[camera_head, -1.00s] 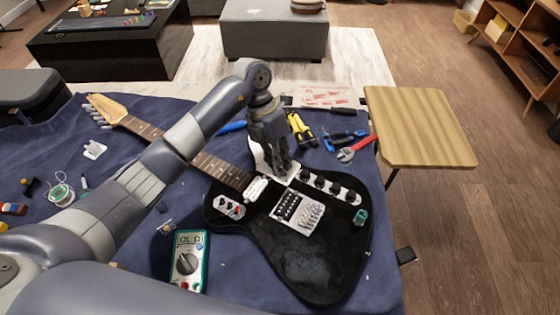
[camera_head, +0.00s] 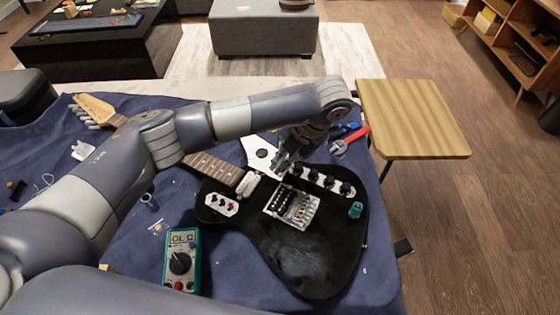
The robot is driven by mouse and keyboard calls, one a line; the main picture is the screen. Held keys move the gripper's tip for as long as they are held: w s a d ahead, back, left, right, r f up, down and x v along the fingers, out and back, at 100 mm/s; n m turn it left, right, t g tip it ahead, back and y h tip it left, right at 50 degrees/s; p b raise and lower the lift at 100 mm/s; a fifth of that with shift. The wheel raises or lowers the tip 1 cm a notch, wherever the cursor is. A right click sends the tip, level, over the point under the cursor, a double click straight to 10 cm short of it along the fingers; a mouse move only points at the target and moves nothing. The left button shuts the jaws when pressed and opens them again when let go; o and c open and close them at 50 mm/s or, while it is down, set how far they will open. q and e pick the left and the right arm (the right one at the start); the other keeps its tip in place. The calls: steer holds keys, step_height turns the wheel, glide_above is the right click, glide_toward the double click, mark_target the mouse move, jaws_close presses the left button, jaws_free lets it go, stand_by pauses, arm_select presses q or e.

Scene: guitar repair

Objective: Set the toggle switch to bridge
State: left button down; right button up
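The black electric guitar (camera_head: 310,262) lies face up on the blue cloth, its neck pointing to the upper left. A white plate (camera_head: 256,142) with a round black part (camera_head: 262,153) sits by the neck joint. I cannot make out a toggle lever or its position. My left gripper (camera_head: 277,168) reaches down at the white plate's right edge, beside the row of black knobs (camera_head: 330,180). Its fingertips are small and dark, so I cannot tell their opening or whether they touch anything. My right gripper is not in view.
A green multimeter (camera_head: 182,262) lies left of the body. A red-handled wrench (camera_head: 355,138) lies behind the guitar. A wooden side table (camera_head: 415,118) stands at right.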

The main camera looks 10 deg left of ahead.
arm_select(q)
steer(key=shift+d+y, duration=0.15)
steer(key=shift+y, duration=0.25)
steer(key=c, duration=2)
jaws_free()
steer(key=shift+d, duration=0.1)
steer(key=v, duration=1.2)
steer(key=shift+s, duration=0.1)
steer(key=shift+f, duration=0.1)
